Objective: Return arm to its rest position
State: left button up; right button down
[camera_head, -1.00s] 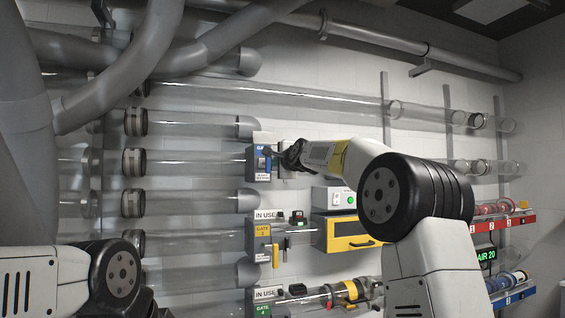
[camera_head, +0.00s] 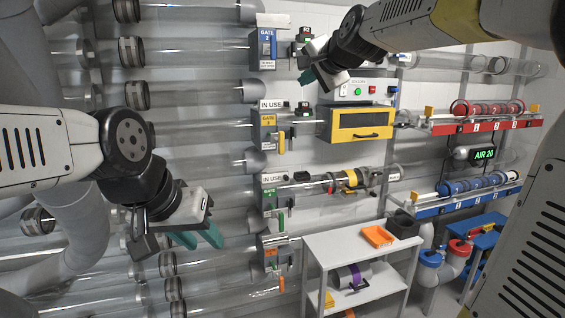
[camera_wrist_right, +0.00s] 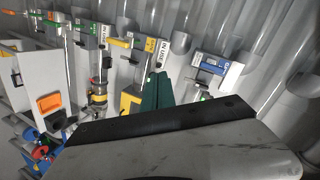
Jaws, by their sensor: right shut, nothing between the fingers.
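My right arm (camera_head: 430,20) comes in from the upper right, and its gripper (camera_head: 307,77) hangs in the air in front of the wall, right of the blue gate 2 panel (camera_head: 267,42). Its green fingers (camera_wrist_right: 158,91) are together and empty in the right wrist view. My left arm (camera_head: 40,145) comes in from the left. Its gripper (camera_head: 198,238) points down to the right in front of the clear tubes, with its two green fingers apart and nothing seen between them.
A yellow-fronted box (camera_head: 360,133) hangs on the wall. A white shelf stand (camera_head: 345,243) with an orange tray (camera_head: 377,236) stands below. Red (camera_head: 485,126) and blue (camera_head: 455,204) racks are at the right. Clear tubes (camera_head: 200,95) line the left wall.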

jog(key=s+d+f+n+g+h, duration=0.1)
jog(key=s+d+f+n+g, duration=0.2)
jog(key=s+f, duration=1)
jog(key=s+d+f+n+g+h, duration=0.1)
jog(key=s+d+f+n+g, duration=0.3)
jog(key=s+f, duration=0.9)
jog(key=s+d+n, duration=0.1)
jog(key=s+n, duration=0.1)
jog(key=s, duration=0.2)
jog(key=shift+h, duration=0.4)
